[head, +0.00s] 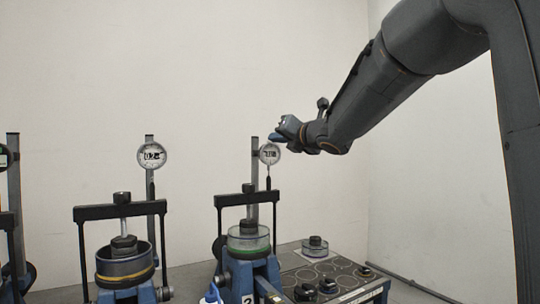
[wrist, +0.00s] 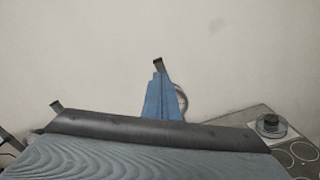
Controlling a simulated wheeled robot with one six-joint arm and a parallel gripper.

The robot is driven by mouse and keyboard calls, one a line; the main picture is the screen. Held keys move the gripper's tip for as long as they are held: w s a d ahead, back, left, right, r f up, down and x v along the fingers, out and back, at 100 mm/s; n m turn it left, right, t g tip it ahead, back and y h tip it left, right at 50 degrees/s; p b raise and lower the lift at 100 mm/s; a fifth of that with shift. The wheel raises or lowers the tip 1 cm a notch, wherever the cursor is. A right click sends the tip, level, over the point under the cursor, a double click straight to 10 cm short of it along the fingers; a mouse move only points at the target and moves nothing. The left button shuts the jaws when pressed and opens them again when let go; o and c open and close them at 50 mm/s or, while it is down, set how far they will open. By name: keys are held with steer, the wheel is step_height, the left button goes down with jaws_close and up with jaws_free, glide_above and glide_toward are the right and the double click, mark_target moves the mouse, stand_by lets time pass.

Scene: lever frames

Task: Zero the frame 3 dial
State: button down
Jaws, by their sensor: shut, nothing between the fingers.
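The right-hand lever frame (head: 248,202) has a round dial (head: 269,153) on a grey post. The dial's digits are too small to read surely. A tag low on this frame looks like a 2 or 3; I cannot tell which. My gripper (head: 275,137) is shut and empty, just above the dial's upper right edge; I cannot tell whether it touches. In the wrist view the blue fingers (wrist: 160,96) stand in front of the post top (wrist: 158,65) and hide most of the dial (wrist: 182,99).
Another lever frame (head: 122,211) with its own dial (head: 152,155) stands to the left, and part of a further one (head: 13,190) shows at the left edge. A tray (head: 310,268) with round weights (head: 315,244) lies at the right. The wall behind is bare.

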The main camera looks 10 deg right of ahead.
steer(key=v, duration=0.6)
steer(key=shift+r+b, duration=0.25)
steer(key=shift+b, duration=0.05)
steer(key=shift+a, duration=0.1)
